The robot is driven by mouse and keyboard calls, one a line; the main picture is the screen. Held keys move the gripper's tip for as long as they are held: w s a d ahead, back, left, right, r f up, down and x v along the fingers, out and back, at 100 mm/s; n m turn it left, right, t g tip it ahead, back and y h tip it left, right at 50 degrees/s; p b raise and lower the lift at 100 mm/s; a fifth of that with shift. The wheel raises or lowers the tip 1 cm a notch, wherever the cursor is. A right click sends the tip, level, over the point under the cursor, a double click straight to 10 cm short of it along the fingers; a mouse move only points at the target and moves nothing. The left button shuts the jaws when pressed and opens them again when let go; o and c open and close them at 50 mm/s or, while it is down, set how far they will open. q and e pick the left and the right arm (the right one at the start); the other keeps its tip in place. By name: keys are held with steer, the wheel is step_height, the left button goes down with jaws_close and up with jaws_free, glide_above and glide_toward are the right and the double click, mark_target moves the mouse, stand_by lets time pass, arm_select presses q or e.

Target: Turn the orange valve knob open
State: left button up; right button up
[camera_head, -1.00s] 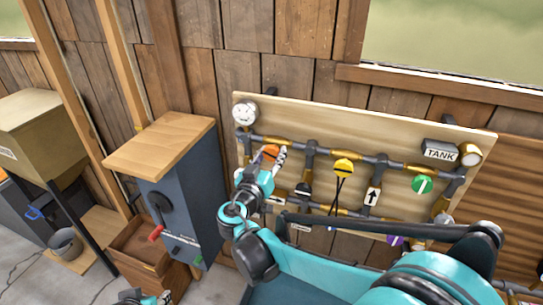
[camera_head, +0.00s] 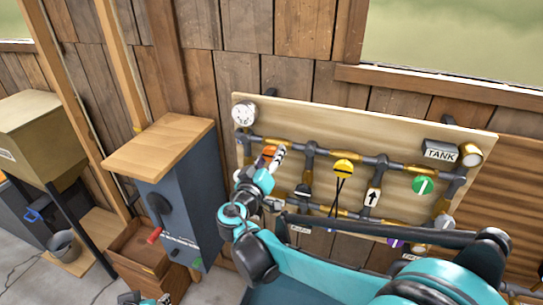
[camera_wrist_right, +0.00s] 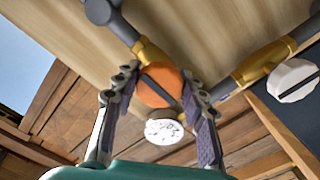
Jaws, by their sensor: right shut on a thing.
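The orange valve knob (camera_head: 269,150) is on the upper left of the pipe panel, partly hidden by my right gripper (camera_head: 273,161) in the head view. In the right wrist view the orange knob (camera_wrist_right: 158,84) is round with a dark slanted bar. It sits between the two fingers of my right gripper (camera_wrist_right: 160,86), which is shut on it. A brass fitting is behind the knob. A small part of my left gripper (camera_head: 147,299) shows at the bottom left edge of the head view, away from the panel; its opening is unclear.
The wooden panel (camera_head: 370,122) also carries a white gauge (camera_head: 244,114), a yellow knob (camera_head: 343,168), a green knob (camera_head: 422,185) and a TANK label (camera_head: 439,151). A dark cabinet (camera_head: 188,205) with a red-handled crank stands left of the panel.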

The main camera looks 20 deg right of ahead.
steer(key=o, duration=1.2)
steer(key=v, duration=1.2)
